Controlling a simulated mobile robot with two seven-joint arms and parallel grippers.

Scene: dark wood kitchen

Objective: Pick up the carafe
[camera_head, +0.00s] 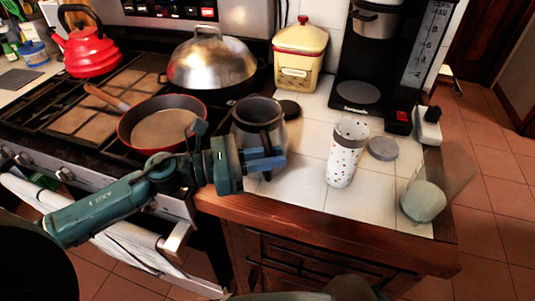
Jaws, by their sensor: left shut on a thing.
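The carafe (254,109) is a dark grey, open-topped vessel at the left edge of the white tiled counter, beside the stove. It looks upright. My left gripper (266,158) comes in from the left and is shut on the carafe at its near side, around the handle. The gripper hides the carafe's lower part, so I cannot tell whether its base touches the counter. My right gripper is not in view.
A spotted cup (346,152) stands to the right, near a grey disc (382,149). A coffee maker (358,92) and yellow canister (299,54) stand behind. A red-rimmed pan (160,124) and domed lid (211,63) are left. A partly transparent greenish object (423,201) is at right.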

